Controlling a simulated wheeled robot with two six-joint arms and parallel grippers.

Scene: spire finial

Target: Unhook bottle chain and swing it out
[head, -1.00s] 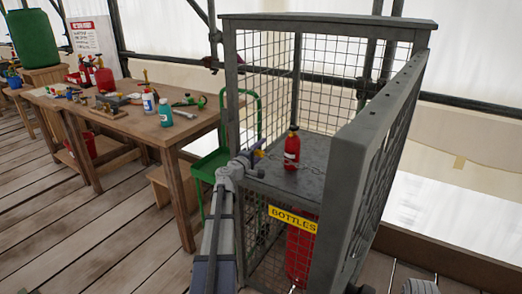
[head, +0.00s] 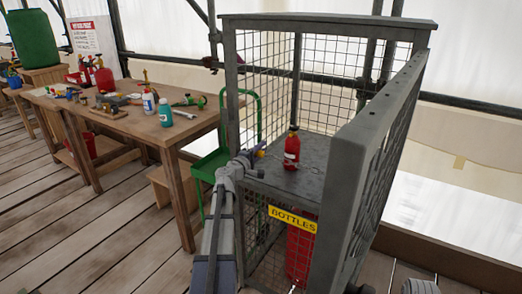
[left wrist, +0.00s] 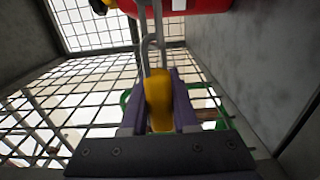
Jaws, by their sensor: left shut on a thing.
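The red bottle (head: 291,150) stands upright on the shelf of the grey mesh cage. It also shows at the top of the left wrist view (left wrist: 190,6), lying across the frame. My left gripper (head: 258,155) is at the cage's open front, left of the bottle. In the left wrist view its purple fingers (left wrist: 159,90) are shut on a yellow grip (left wrist: 158,100), with grey metal hook or link parts (left wrist: 152,50) beyond it. The thin chain (head: 310,168) shows faintly in front of the bottle. Whether its end is still hooked cannot be told. My right gripper is not in view.
The cage door (head: 375,165) stands open on the right. Another red bottle (head: 300,250) is below the shelf, behind the yellow BOTTLES sign (head: 292,219).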

